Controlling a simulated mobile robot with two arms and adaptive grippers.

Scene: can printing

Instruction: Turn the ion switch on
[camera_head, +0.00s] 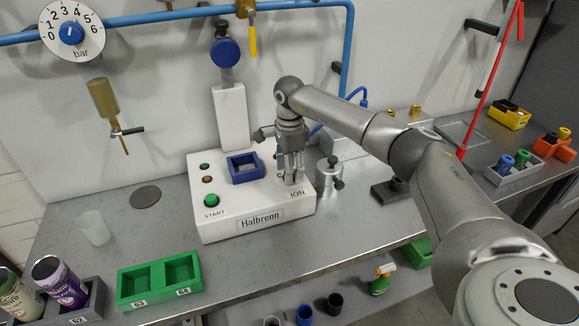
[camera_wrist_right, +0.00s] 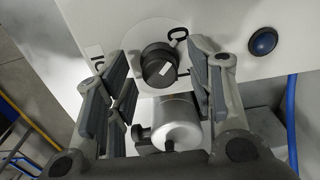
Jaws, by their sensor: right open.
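The ion switch (camera_wrist_right: 158,65) is a round black knob with a small white mark, on a pale disc on the white machine (camera_head: 240,208). In the head view my right gripper (camera_head: 291,179) points down over the machine's right end, just behind the "ION" label (camera_head: 297,193), and mostly hides the switch. In the right wrist view the open fingers of my right gripper (camera_wrist_right: 160,85) stand on both sides of the knob, with visible gaps. I cannot tell how far above the panel the fingertips are. My left gripper is out of view.
A metal cylinder with a black knob (camera_head: 329,178) stands close right of the machine. The green START button (camera_head: 211,200) and blue square frame (camera_head: 244,168) are on the machine's top. A green tray (camera_head: 158,283) and cans (camera_head: 60,285) are front left.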

